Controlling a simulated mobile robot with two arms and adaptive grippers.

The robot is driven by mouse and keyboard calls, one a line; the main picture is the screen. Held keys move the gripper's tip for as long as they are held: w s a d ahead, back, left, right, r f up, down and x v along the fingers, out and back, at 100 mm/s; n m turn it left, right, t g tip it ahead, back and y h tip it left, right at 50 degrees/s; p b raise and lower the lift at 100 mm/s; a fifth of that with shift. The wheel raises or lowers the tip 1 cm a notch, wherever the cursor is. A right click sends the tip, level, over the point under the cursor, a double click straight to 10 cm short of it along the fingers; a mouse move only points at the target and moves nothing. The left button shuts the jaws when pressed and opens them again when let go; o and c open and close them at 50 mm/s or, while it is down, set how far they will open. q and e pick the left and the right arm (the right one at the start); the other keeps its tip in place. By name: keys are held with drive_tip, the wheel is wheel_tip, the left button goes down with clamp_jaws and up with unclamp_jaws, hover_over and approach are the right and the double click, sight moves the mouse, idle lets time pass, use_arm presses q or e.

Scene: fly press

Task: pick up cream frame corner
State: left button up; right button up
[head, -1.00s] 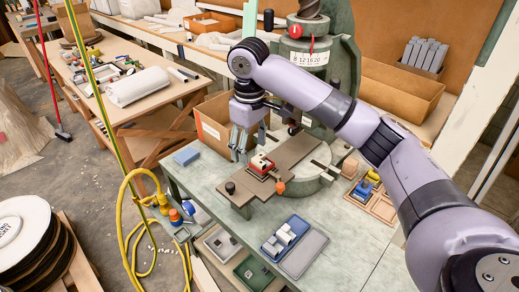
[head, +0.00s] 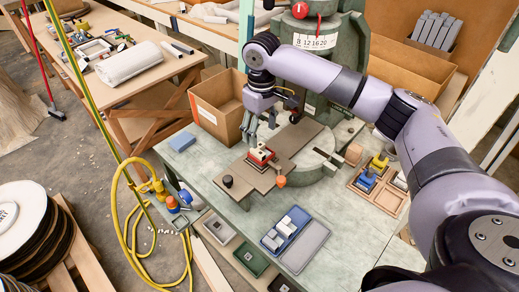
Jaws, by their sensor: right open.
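A small red holder (head: 258,162) sits on the brown bar of the green press, with a pale cream piece (head: 261,153) on top that looks like the frame corner. Its exact shape is too small to tell. My right gripper (head: 259,137) points down just above and behind the red holder, fingers apart and empty. Whether a fingertip touches the piece cannot be told. My left gripper is not in view.
The press (head: 340,60) stands close behind my right gripper. A cardboard box (head: 207,110) is to the left. A blue tray (head: 273,240) with pale pieces lies at the front. A wooden tray (head: 384,198) with yellow and blue parts is at the right.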

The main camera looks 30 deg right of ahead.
sight(260, 145)
drive_tip(key=shift+f, duration=0.15)
drive_tip(key=shift+s+a+f+p, duration=0.15)
drive_tip(key=shift+f+p, duration=0.2)
drive_tip(key=shift+f, duration=0.05)
wheel_tip(260, 145, down, 4)
drive_tip(key=shift+r+p, duration=0.2)
drive_tip(key=shift+p, duration=0.35)
drive_tip(key=shift+s+a+f, duration=0.1)
drive_tip(key=shift+f, duration=0.25)
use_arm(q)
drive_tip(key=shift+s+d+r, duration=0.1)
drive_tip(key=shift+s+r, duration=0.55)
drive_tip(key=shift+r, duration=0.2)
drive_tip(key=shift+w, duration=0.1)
use_arm(e)
drive_tip(key=shift+c, duration=0.2)
drive_tip(key=c, duration=1.2)
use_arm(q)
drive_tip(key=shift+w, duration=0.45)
use_arm(e)
drive_tip(key=shift+c, duration=0.2)
